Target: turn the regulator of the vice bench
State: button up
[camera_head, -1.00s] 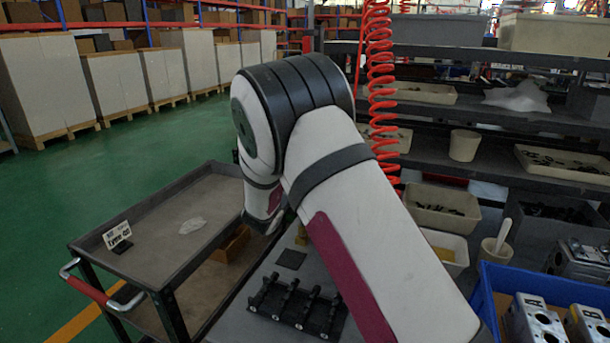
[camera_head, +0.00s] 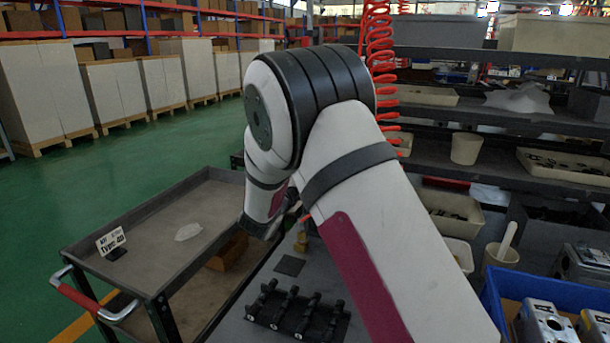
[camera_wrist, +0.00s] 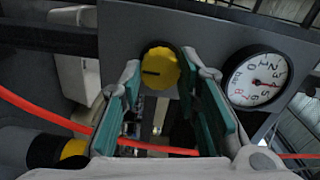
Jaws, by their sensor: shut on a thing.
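The regulator is a round yellow knob (camera_wrist: 161,67) with a dark slot on its face, mounted on a grey plate in the upper middle of the wrist view. My gripper (camera_wrist: 161,80) is shut on it, with one teal finger pad on the left of the knob and one on the right. A white round pressure gauge (camera_wrist: 258,79) with a red needle sits to the right on the same plate. In the head view my arm hides the gripper and the regulator.
A grey cart (camera_head: 205,205) with a small sign stands left of the bench (camera_head: 240,325). A black fixture (camera_head: 297,311) lies on the bench. A blue crate (camera_head: 495,305) with metal blocks is at the lower right. A red coiled hose (camera_head: 379,75) hangs behind my arm. A red hose crosses the wrist view.

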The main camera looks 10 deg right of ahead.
jog(key=o, duration=1.2)
jog(key=shift+c, duration=0.2)
jog(key=v, duration=1.2)
jog(key=shift+r, duration=0.1)
